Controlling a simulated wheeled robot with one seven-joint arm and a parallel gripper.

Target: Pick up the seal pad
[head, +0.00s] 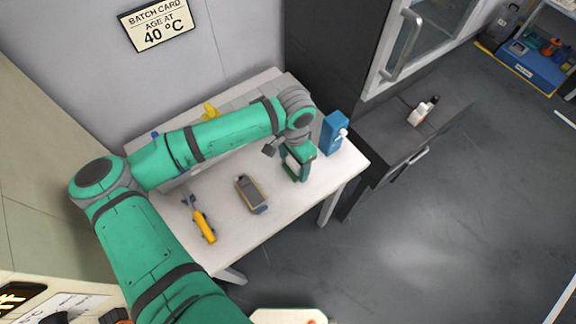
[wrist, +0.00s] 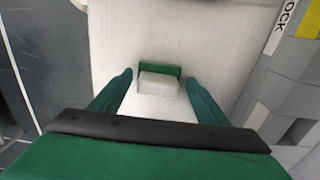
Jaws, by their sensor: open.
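The seal pad, which I take to be the small block with a white face and a green back edge (wrist: 158,83), lies on the white table in the wrist view. It sits in the gap between the two green fingers of my gripper (wrist: 159,78), with clear space on both sides. My gripper is open and pointed down at it; I cannot tell how far above it the fingertips are. In the head view my gripper (head: 301,177) is over the right part of the table, and I cannot make out the pad there.
On the white table (head: 225,235) are a blue dispenser (head: 334,133) just right of my gripper, a grey handheld device (head: 251,193) and a yellow-handled tool (head: 203,222). A grey block structure (wrist: 285,100) stands at right in the wrist view. A dark cabinet stands beyond.

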